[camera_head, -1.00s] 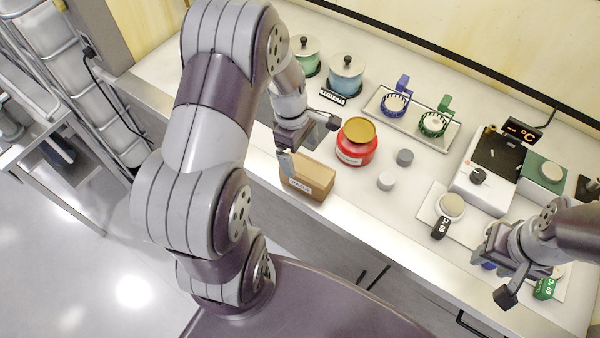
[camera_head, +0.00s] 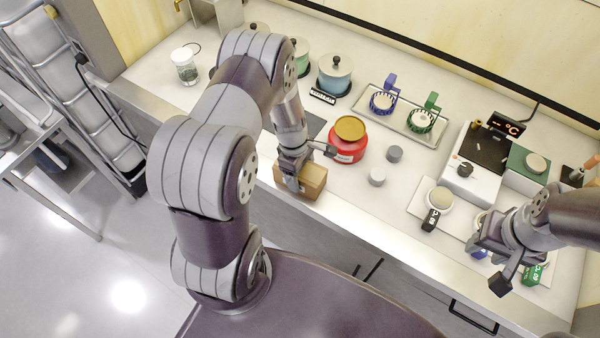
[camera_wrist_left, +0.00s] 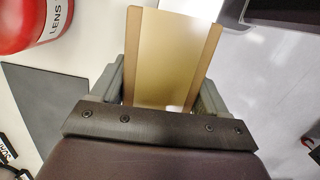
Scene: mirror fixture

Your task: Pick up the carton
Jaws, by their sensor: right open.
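The carton (camera_head: 310,185) is a brown box at the front edge of the counter. My left gripper (camera_head: 310,167) is over it, with its fingers apart on either side of the box. In the left wrist view the carton (camera_wrist_left: 168,60) lies between the two fingers, and a narrow gap seems to show at the right finger. Part of the carton is hidden by the gripper in the head view. My right gripper (camera_head: 508,268) is open over the right part of the counter, above a tray, away from the carton.
A glass jar (camera_head: 184,66) is at the left.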

